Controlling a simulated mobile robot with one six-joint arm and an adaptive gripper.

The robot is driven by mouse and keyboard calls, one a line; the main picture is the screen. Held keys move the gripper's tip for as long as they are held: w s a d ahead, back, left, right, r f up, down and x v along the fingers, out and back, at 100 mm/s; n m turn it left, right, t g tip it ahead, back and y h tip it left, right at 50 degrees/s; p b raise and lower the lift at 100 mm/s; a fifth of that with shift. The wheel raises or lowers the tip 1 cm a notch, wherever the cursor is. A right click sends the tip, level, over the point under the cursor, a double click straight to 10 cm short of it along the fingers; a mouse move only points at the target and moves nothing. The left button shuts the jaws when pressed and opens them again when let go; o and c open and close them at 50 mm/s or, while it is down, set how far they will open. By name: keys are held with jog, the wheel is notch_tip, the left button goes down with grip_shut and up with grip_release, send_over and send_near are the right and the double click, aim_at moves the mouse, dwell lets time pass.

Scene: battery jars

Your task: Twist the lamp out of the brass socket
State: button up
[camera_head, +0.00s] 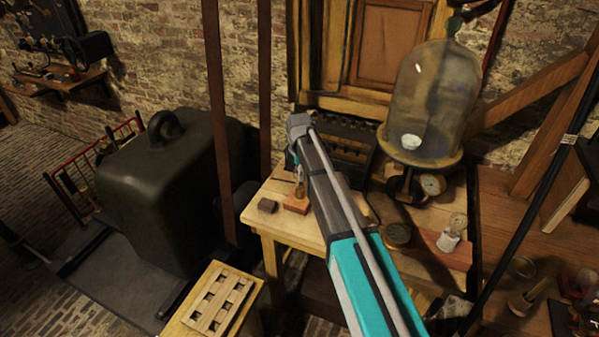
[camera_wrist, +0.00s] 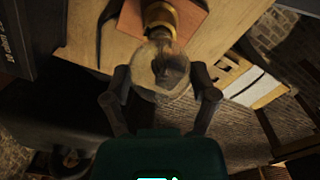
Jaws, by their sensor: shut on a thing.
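The clear glass lamp (camera_wrist: 163,68) sits upright in the brass socket (camera_wrist: 160,16), which stands on a reddish-brown block. In the head view the brass socket (camera_head: 299,191) and its block (camera_head: 296,205) are near the left front of the wooden table. My gripper (camera_wrist: 160,78) is shut on the lamp, one finger at each side of the glass. In the head view my gripper (camera_head: 296,165) is above the socket, small and partly hidden by my arm. The lamp's seat in the socket is too small to make out.
A dark rack (camera_head: 350,140) stands behind, and a large glass bell jar (camera_head: 432,95) at the right. A slotted wooden holder (camera_head: 220,303) is in front.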

jog(key=shift+n, duration=2.6)
jog(key=shift+r+p, duration=1.25)
jog(key=shift+r, duration=0.05)
jog(key=shift+r+p, duration=2.45)
jog(key=shift+s, duration=0.1)
